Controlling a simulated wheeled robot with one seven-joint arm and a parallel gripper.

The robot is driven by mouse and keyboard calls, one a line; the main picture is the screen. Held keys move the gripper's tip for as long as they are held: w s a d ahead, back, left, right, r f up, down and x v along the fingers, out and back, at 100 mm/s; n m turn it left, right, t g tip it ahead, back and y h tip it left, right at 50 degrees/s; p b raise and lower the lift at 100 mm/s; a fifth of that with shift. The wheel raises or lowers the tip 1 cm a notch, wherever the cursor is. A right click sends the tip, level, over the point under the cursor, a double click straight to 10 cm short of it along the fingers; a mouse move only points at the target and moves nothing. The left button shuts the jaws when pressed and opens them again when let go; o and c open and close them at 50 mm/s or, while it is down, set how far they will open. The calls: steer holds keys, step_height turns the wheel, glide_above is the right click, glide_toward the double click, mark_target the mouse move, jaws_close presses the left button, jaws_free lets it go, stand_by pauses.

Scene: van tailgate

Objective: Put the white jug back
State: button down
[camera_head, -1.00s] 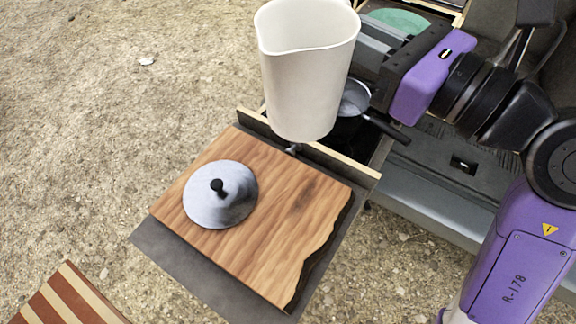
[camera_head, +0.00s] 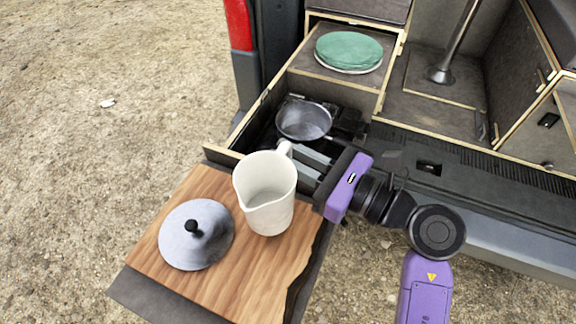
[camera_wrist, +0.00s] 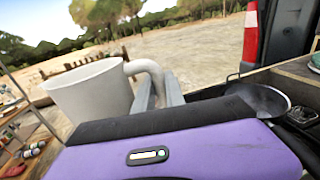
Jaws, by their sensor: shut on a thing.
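The white jug (camera_head: 266,196) is upright at the right part of the wooden board (camera_head: 217,186), beside the grey lid. I cannot tell whether its base touches the board. My gripper (camera_head: 297,158) comes from the right and is shut on the jug's handle. In the wrist view the jug (camera_wrist: 92,100) is at the left, with its handle (camera_wrist: 150,72) between my gripper's fingers (camera_wrist: 158,92). The fingertips are partly hidden by the handle.
A grey lid with a black knob (camera_head: 196,234) lies on the board's left part. A grey pan (camera_head: 303,119) sits on a stove in the open drawer behind. Green plates (camera_head: 348,50) and a lamp-like post (camera_head: 440,74) stand farther back in the van.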

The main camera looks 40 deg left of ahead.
steer(key=shift+f, duration=2.05)
steer(key=shift+f, duration=0.1)
steer(key=shift+f, duration=0.15)
steer(key=c, duration=1.4)
jaws_free()
steer(key=shift+r+p, duration=0.3)
steer(key=shift+r, duration=0.05)
steer(key=shift+w+d+f+b, duration=0.15)
steer(key=shift+d+b, duration=0.65)
steer(key=shift+d, duration=2.25)
steer(key=shift+w+d+r+b, duration=0.1)
steer(key=shift+d+b, duration=0.7)
steer(key=shift+d, duration=2.2)
